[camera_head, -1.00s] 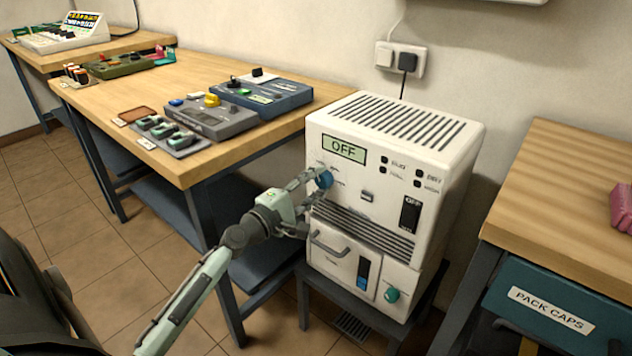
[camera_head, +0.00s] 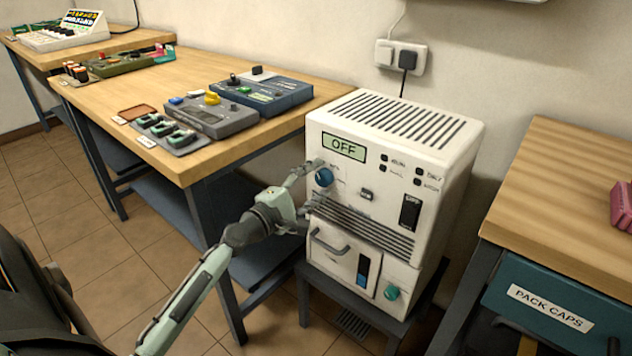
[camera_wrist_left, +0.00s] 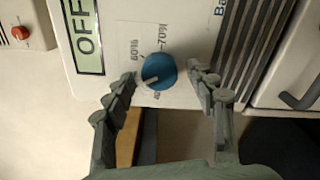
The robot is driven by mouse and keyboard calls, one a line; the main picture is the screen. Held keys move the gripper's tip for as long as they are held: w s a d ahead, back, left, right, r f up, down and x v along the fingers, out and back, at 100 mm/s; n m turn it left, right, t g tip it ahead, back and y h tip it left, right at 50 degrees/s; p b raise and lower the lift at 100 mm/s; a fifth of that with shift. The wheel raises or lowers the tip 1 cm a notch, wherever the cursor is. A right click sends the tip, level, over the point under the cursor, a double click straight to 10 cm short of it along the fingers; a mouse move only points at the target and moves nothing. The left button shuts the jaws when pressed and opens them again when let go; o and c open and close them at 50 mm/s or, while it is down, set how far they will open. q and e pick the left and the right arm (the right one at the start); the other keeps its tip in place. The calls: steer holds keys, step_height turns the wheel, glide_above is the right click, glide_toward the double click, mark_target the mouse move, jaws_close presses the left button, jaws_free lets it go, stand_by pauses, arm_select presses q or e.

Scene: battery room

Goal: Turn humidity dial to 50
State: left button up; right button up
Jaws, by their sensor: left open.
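The blue humidity dial (camera_head: 324,177) is on the front of the white dehumidifier-like cabinet (camera_head: 455,165), below a display (camera_head: 344,147) that reads OFF. In the left wrist view the dial (camera_wrist_left: 158,71) has a pale pointer mark toward its lower left. Printed figures around it include 60% and 70%; the lower-left label is partly hidden, so the exact setting cannot be read. My left gripper (camera_head: 311,184) is open in front of the dial. In the wrist view its fingers (camera_wrist_left: 162,80) stand on either side of the dial, apart from it. My right gripper is not in view.
A black switch (camera_head: 410,211), a handle (camera_head: 330,243) and a green knob (camera_head: 391,293) are on the cabinet front. A wooden bench (camera_head: 215,155) with devices stands left. Another bench (camera_head: 570,190) with a PACK CAPS drawer (camera_head: 550,307) stands right.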

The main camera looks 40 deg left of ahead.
arm_select(q)
steer(key=s, duration=1.2)
steer(key=shift+a, duration=0.45)
steer(key=s+d+f+m+g+h, duration=0.2)
steer(key=d+f+m+g, duration=0.2)
steer(key=d+f+m, duration=0.4)
steer(key=s+d+f+m+g+h, duration=0.15)
steer(key=d+f+m+g, duration=0.3)
steer(key=f, duration=0.45)
steer(key=s+f+m+g+y, duration=0.6)
steer(key=s+f+m, duration=0.3)
steer(key=s+f, duration=0.3)
steer(key=shift+s+a+f+m, duration=0.25)
steer(key=shift+s+f+m, duration=0.1)
steer(key=shift+f, duration=0.6)
